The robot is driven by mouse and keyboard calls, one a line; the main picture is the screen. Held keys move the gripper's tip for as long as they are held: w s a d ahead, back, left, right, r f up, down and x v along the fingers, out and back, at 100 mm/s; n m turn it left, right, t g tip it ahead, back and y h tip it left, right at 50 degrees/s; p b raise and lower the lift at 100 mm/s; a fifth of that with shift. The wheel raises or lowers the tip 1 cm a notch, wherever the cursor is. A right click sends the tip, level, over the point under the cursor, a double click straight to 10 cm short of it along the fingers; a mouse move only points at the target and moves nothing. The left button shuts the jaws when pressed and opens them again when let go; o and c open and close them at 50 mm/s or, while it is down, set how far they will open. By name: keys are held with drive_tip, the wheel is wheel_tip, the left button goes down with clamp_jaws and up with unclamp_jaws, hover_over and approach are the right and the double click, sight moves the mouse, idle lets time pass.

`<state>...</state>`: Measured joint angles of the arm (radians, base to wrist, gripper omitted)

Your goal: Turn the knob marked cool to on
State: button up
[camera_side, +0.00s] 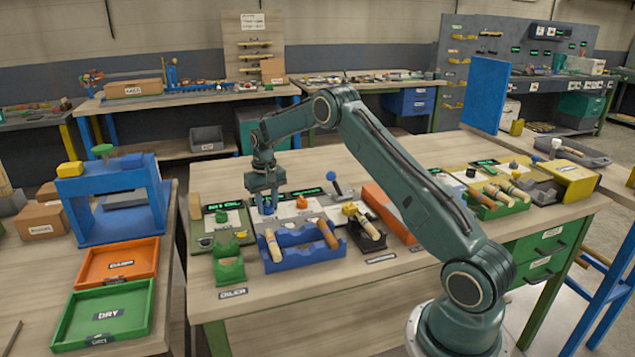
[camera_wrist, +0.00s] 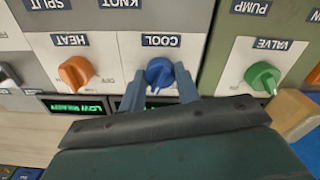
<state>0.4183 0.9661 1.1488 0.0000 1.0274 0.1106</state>
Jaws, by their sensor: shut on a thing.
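The blue knob (camera_wrist: 159,72) sits on a white panel under an upside-down COOL label (camera_wrist: 161,40) in the wrist view. My gripper (camera_wrist: 159,88) has one finger on each side of the knob and is shut on it. A white pointer mark shows on the knob's lower edge, towards my gripper body. The small position marks beside the knob are partly hidden by the fingers, and I cannot read which one the pointer meets. In the side view my gripper (camera_side: 266,205) reaches down onto the panels at the back of the bench; the knob is mostly hidden there.
An orange HEAT knob (camera_wrist: 75,73) is left of the blue knob, and a green VALVE knob (camera_wrist: 263,78) is right. A green-lit display (camera_wrist: 78,106) lies near my gripper. A blue rack (camera_side: 302,247) with wooden handles stands in front of the panels.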

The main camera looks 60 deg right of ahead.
sight(267, 204)
drive_tip(key=m, duration=0.4)
drive_tip(key=shift+r, duration=0.1)
drive_tip(key=shift+w, duration=0.1)
idle(0.4)
drive_tip(key=o, duration=1)
drive_tip(key=shift+r, duration=6.85)
drive_tip(key=shift+r, duration=0.1)
